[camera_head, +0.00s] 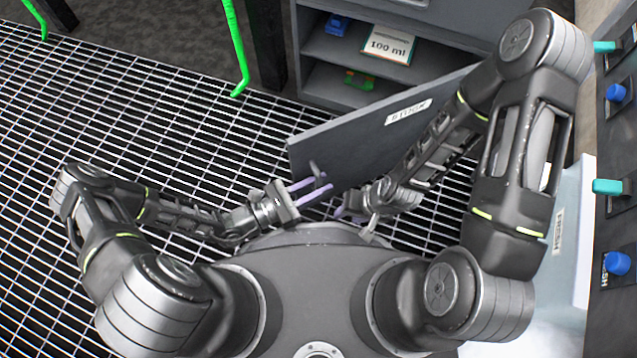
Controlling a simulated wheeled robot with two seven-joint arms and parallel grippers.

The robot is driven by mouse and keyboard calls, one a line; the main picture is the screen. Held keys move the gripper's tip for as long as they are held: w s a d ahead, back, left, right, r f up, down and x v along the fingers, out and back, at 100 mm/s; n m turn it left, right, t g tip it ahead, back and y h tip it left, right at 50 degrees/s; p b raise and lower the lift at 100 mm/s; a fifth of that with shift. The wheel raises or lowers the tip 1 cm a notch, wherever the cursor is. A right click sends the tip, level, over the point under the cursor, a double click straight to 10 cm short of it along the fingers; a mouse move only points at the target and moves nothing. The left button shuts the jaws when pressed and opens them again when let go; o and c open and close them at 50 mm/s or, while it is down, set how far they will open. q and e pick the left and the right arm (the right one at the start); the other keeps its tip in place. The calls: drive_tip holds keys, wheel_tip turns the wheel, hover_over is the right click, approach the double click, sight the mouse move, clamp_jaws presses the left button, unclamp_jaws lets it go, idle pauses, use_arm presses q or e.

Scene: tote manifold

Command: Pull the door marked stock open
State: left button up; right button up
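The grey door (360,140) with a small white label (408,112), which looks like "STOCK" upside down, stands swung well away from the cabinet. A small dark handle (316,168) sticks out near its lower left corner. My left gripper (322,184) has its purple fingers at this handle, one on either side of its end. I cannot tell whether they press on it. My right gripper (352,214) is low beside the door's bottom edge, with its purple fingers apart and empty. My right arm covers the door's right end.
The open cabinet (312,45) holds a blue item (337,25), a "100 ml" card (388,44) and a green item (358,80). Green bars (236,45) stand at the top left. A panel with blue and teal knobs (616,92) is at the right. Grating floor (150,110) is clear at left.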

use_arm(q)
drive_tip(key=p+v, duration=0.1)
drive_tip(key=v, duration=0.6)
drive_tip(key=shift+s+a+p, duration=0.25)
drive_tip(key=shift+a+p, duration=0.1)
drive_tip(key=shift+c, duration=0.2)
